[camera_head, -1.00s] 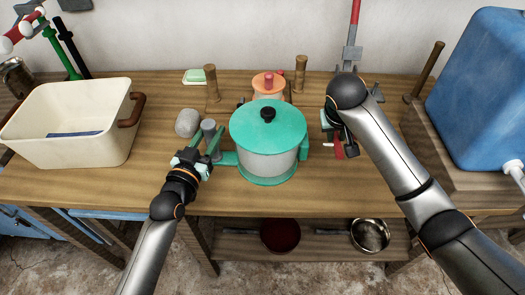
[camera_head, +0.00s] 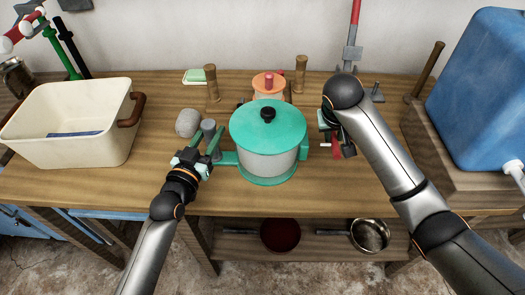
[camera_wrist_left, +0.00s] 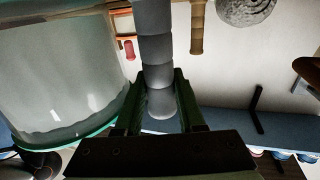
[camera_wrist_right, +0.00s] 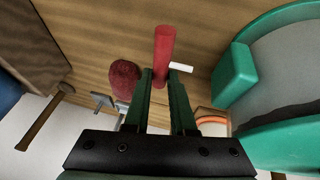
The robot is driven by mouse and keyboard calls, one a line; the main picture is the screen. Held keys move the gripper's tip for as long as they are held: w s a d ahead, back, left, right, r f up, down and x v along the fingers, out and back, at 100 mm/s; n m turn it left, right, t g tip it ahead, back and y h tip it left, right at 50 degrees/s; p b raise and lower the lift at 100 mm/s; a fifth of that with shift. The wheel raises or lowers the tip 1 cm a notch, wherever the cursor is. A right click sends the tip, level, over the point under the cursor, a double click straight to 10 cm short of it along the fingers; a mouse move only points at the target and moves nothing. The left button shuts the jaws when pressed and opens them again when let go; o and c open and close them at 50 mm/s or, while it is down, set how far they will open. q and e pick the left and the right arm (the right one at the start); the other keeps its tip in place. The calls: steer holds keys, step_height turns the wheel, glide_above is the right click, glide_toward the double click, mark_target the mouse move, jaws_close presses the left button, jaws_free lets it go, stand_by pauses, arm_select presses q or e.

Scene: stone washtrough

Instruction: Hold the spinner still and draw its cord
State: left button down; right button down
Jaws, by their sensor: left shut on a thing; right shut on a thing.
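The spinner (camera_head: 268,160) stands on the bench, a pale tub with a teal lid (camera_head: 262,128), black knob and teal base. My left gripper (camera_head: 207,147) is shut on its upright grey handle (camera_head: 209,127) at the left; the left wrist view shows the handle (camera_wrist_left: 155,45) between the fingers. My right gripper (camera_head: 337,137), right of the spinner, is shut on the red pull (camera_head: 337,151). In the right wrist view the pull (camera_wrist_right: 164,50) stands between the fingers, apart from the spinner's teal spout (camera_wrist_right: 236,75). A short white stub (camera_wrist_right: 181,67) sticks out towards the spout.
A cream basin (camera_head: 70,150) stands at the left, with a grey stone (camera_head: 188,122) nearer the spinner. An orange-lidded pot (camera_head: 269,82) and wooden posts (camera_head: 301,72) are behind. A blue container (camera_head: 485,90) stands at the right. The bench front is clear.

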steer(key=d, duration=0.6)
steer(key=shift+d, duration=0.25)
steer(key=shift+a, duration=4.75)
steer(key=shift+d, duration=0.1)
steer(key=shift+d, duration=4.65)
steer(key=shift+a, duration=4.75)
